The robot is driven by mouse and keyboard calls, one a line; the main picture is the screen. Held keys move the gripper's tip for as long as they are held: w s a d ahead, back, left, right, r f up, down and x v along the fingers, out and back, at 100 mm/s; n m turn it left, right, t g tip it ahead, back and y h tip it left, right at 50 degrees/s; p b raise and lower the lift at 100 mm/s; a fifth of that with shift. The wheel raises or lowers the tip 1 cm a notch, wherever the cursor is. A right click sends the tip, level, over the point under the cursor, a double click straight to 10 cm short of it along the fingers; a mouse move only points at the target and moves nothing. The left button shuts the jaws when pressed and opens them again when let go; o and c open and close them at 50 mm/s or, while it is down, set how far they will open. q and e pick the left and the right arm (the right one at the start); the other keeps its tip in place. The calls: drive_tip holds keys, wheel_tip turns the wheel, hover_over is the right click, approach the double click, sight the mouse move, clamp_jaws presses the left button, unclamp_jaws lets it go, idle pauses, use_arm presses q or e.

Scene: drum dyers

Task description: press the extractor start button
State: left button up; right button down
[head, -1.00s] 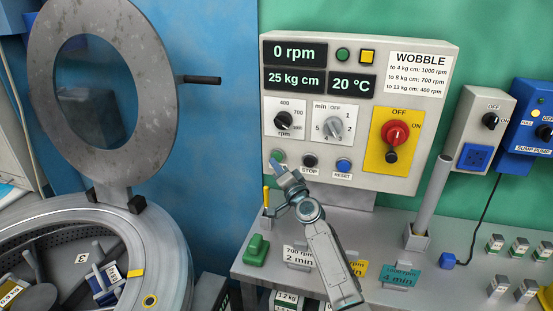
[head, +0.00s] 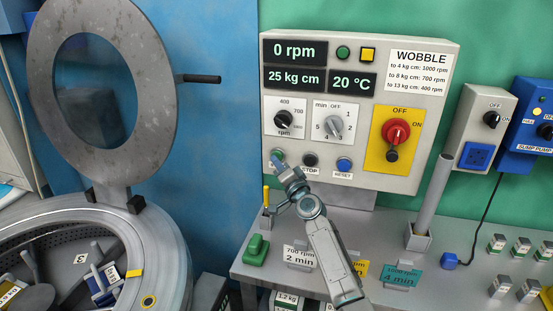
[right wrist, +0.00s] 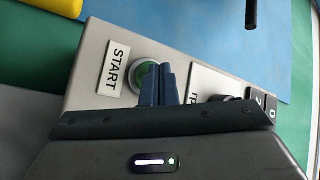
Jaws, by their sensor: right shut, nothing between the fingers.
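The green start button (head: 277,154) is at the lower left of the grey control panel (head: 440,110). In the right wrist view the green button (right wrist: 139,78) sits in a pale ring beside the START label (right wrist: 114,68). My right gripper (head: 277,164) is shut and empty, with its blue fingertips at the button's lower edge. In the right wrist view the fingers (right wrist: 159,84) cover part of the button. I cannot tell whether they touch it. The display (head: 294,50) reads 0 rpm. My left gripper is not in view.
The black STOP button (head: 310,160) and blue RESET button (head: 344,164) are right of the start button. The extractor's round lid (head: 150,100) stands raised above the drum (head: 170,250). A yellow-handled tool (head: 266,196) stands below the panel.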

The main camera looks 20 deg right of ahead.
drive_tip(key=shift+w+d, duration=0.15)
drive_tip(key=shift+w, duration=0.05)
drive_tip(key=shift+s, duration=0.15)
idle(0.5)
drive_tip(key=shift+s+a, duration=0.45)
drive_tip(key=shift+s, duration=0.1)
drive_tip(key=s+a+p, duration=0.1)
drive_tip(key=s, duration=0.1)
drive_tip(key=s+a+p, duration=0.1)
drive_tip(key=s, duration=0.1)
drive_tip(key=shift+a+p, duration=0.4)
drive_tip(key=shift+s, duration=0.1)
idle(0.5)
